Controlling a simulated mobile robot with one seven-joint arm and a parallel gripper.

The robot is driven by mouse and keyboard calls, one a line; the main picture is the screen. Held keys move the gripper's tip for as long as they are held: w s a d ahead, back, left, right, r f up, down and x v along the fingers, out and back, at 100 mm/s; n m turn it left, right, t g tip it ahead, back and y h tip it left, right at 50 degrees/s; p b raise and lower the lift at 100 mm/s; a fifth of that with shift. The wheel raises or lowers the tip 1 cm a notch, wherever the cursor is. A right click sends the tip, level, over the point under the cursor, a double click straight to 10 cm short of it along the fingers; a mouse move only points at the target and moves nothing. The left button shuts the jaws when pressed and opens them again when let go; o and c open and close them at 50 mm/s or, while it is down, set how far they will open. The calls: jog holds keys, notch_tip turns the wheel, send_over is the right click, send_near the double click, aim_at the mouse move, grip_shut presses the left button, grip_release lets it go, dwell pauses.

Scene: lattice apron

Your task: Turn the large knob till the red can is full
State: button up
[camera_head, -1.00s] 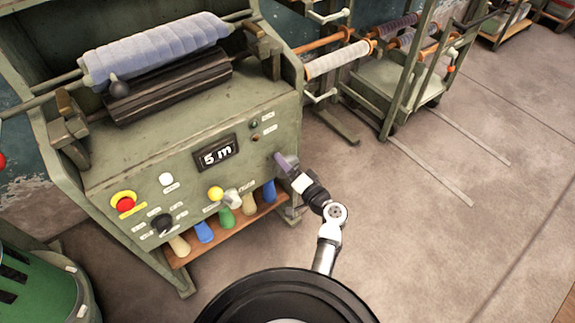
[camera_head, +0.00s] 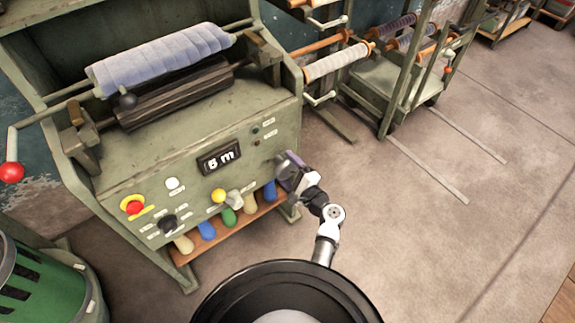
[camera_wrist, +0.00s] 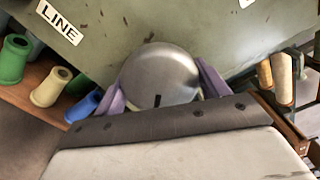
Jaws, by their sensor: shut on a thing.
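A large round grey metal knob (camera_wrist: 160,76) with a dark mark near its lower edge is on the green machine's front panel, below and right of a "LINE" label. My gripper (camera_wrist: 160,90) has its purple fingers on either side of the knob and is shut on it. In the head view, my gripper (camera_head: 285,165) is at the right end of the panel and hides the knob. No red can shows in either view.
The green machine (camera_head: 120,165) carries a blue-grey roll (camera_head: 165,60), a small display (camera_head: 220,158) reading about 5 m, and several buttons. Coloured cones (camera_head: 206,230) stand on a shelf below. A green bin (camera_head: 40,285) is at lower left.

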jog(key=shift+r+m+p, duration=0.1)
jog(key=shift+m+p, duration=0.45)
jog(key=shift+m, duration=0.65)
jog(key=o, duration=1)
jog(key=b+v, duration=0.2)
jog(key=v, duration=1.1)
jog(key=shift+s+d, duration=0.25)
jog(key=shift+s, duration=0.05)
